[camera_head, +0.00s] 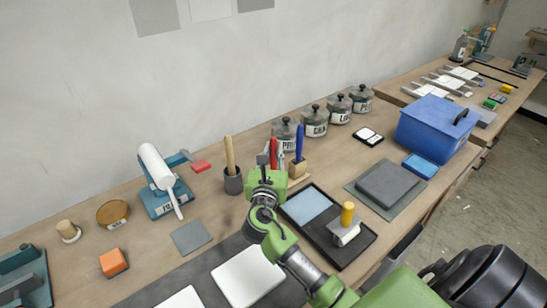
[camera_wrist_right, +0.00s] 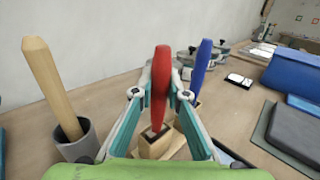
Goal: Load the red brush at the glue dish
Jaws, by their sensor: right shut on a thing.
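The red brush (camera_head: 274,152) stands upright, and its red handle (camera_wrist_right: 160,85) is between the fingers of my right gripper (camera_head: 268,163), which is shut on it. The gripper's teal fingers (camera_wrist_right: 161,92) show on both sides of the handle. The brush's lower end is hidden at a wooden holder (camera_wrist_right: 158,145); I cannot tell whether it is still inside. A blue brush (camera_head: 299,143) stands just right of it. A round amber-brown dish (camera_head: 112,212) with a small label, apparently the glue dish, lies at left on the bench. My left gripper is not in view.
A grey cup with a wooden handle (camera_head: 232,179) stands close left of the gripper. Several lidded jars (camera_head: 314,121) line the wall. A black tray (camera_head: 345,255) with a roller lies at right.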

